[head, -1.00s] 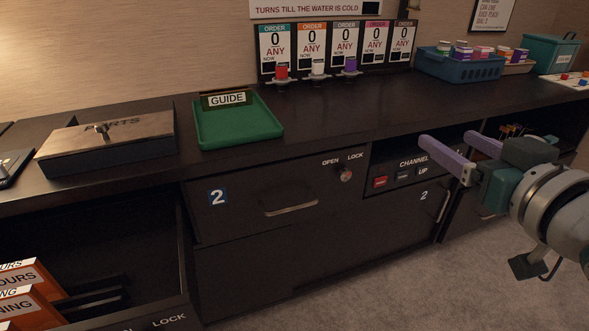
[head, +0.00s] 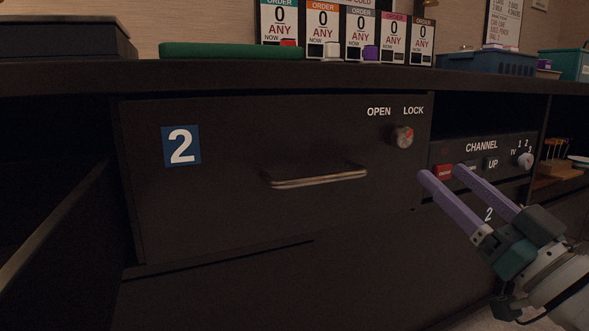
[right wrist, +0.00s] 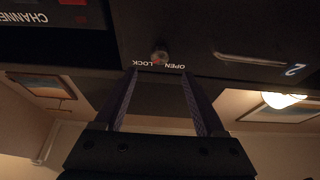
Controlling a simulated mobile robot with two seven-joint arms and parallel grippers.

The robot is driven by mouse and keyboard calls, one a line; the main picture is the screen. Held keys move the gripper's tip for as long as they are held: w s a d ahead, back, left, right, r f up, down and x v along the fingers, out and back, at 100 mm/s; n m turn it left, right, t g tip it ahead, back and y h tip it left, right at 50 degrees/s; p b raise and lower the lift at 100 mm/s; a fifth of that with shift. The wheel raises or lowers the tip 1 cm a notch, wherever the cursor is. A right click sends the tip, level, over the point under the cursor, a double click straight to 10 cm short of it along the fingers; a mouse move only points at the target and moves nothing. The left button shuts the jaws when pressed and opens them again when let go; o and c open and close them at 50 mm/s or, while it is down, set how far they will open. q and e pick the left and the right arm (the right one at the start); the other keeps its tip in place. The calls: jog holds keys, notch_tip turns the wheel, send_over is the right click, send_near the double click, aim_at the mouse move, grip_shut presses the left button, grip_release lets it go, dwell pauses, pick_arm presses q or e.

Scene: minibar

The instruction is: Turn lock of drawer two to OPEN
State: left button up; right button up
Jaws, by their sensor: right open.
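Drawer two (head: 230,220) is a dark, shut drawer front with a blue "2" label (head: 181,146) and a metal handle (head: 315,177). Its lock knob (head: 402,137) is small, round and metallic with a red mark, at the upper right of the front below the words OPEN and LOCK. The mark leans toward LOCK. My right gripper (head: 442,176) is open and empty, its purple fingers below and right of the knob and apart from it. In the right wrist view, which is upside down, the knob (right wrist: 160,57) shows beyond the open fingers (right wrist: 160,72). My left gripper is out of view.
A channel panel (head: 485,158) with a red button, an UP button and a dial sits just right of the drawer. The counter edge (head: 300,74) runs above. An open dark recess lies at the left.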

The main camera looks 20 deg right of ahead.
aim_at(406, 142)
jog(key=b+x, duration=0.3)
jog(key=x, duration=0.5)
jog(key=shift+w+b, duration=0.2)
jog(key=shift+b, duration=0.15)
jog(key=shift+w, duration=0.1)
jog(key=shift+r, duration=0.1)
jog(key=c, duration=0.3)
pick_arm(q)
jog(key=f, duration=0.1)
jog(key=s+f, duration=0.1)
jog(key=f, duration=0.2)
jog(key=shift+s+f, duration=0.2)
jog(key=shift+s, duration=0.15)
pick_arm(e)
grip_shut()
